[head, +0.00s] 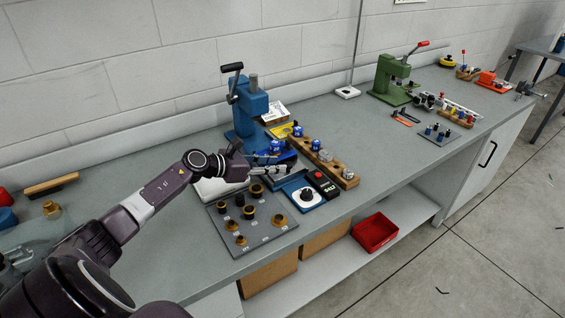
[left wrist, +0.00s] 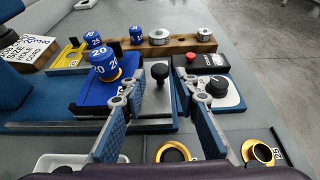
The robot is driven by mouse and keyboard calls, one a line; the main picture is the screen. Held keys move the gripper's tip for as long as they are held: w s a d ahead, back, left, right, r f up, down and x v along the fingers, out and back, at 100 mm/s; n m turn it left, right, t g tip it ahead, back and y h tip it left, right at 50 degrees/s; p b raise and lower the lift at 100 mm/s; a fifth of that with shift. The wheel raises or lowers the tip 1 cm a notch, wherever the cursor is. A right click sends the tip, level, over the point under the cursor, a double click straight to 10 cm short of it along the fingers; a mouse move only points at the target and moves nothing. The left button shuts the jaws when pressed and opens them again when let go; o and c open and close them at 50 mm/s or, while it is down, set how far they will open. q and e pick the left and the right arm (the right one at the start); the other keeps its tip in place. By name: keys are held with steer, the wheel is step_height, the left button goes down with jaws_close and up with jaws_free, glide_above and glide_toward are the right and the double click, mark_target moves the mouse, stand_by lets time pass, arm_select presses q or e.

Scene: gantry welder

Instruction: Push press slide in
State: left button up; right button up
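The blue arbor press (head: 248,112) stands at the back of the bench. Its slide (left wrist: 90,95) is a blue plate with a silver front part and a black ball knob (left wrist: 160,72). A blue cylinder marked 20 (left wrist: 104,64) stands on a gold ring on the slide. My left gripper (head: 284,168) is over the slide area in front of the press. In the left wrist view its fingers (left wrist: 157,88) are spread apart, with the black knob showing between and just beyond the tips. Nothing is gripped. Contact with the knob cannot be told. My right gripper is not in view.
A grey plate with gold bushings (head: 262,236) lies in front of my left gripper. A blue-edged box with a dial (head: 305,197) and a black box with a red button (head: 322,184) stand to the right. A wooden rack (head: 345,178) lies behind them.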

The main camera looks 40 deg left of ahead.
mark_target(287, 164)
arm_select(q)
steer(key=x, duration=0.3)
steer(key=shift+w+d, duration=0.1)
steer(key=shift+w, duration=0.05)
steer(key=shift+w+f, duration=0.15)
steer(key=shift+c, duration=0.9)
steer(key=c, duration=0.5)
jaws_close()
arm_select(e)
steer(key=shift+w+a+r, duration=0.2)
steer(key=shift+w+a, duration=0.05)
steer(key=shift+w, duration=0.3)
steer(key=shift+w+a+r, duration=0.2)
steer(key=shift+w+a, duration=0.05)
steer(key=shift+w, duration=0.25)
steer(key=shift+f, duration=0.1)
